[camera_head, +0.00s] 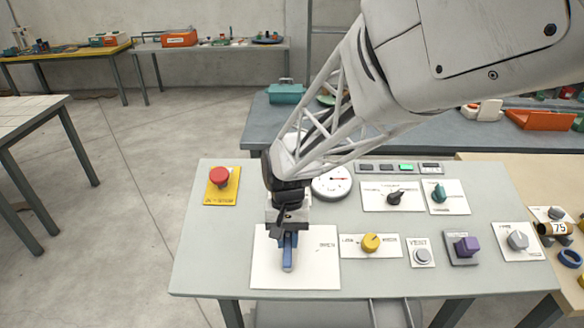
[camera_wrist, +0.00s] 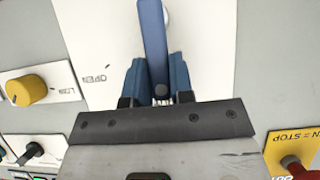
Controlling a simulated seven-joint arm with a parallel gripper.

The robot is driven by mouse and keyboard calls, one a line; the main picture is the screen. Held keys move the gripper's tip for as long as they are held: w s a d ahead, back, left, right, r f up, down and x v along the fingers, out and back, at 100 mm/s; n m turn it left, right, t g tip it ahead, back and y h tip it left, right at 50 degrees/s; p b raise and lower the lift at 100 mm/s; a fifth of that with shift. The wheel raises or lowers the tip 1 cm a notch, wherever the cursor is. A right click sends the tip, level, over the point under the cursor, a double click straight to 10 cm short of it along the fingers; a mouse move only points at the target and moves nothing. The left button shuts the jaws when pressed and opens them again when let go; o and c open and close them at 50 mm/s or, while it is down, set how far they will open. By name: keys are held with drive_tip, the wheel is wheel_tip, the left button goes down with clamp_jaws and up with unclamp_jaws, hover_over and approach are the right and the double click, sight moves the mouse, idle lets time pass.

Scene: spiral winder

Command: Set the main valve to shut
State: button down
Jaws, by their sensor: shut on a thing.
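The main valve shows as a blue lever (camera_head: 288,258) on a white plate (camera_head: 318,270) at the front left of the grey panel. The lever points roughly front to back on the plate. An OPEN label is printed to its right; a SHUT label is not visible. My gripper (camera_head: 287,236) is over the plate, shut on the lever. In the wrist view the blue lever (camera_wrist: 152,35) runs between the two blue fingers of my gripper (camera_wrist: 158,82). My gripper hides the back part of the plate.
A yellow knob (camera_head: 370,243) sits right of the valve plate, then a VENT button (camera_head: 422,256) and a purple knob (camera_head: 467,246). A red emergency stop (camera_head: 219,176) is at the back left. A round gauge (camera_head: 332,183) stands behind, close to my arm.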

drive_tip(key=c, duration=1)
unclamp_jaws()
drive_tip(key=shift+r, duration=0.1)
drive_tip(key=shift+v, duration=3.8)
drive_tip(key=shift+a, duration=0.1)
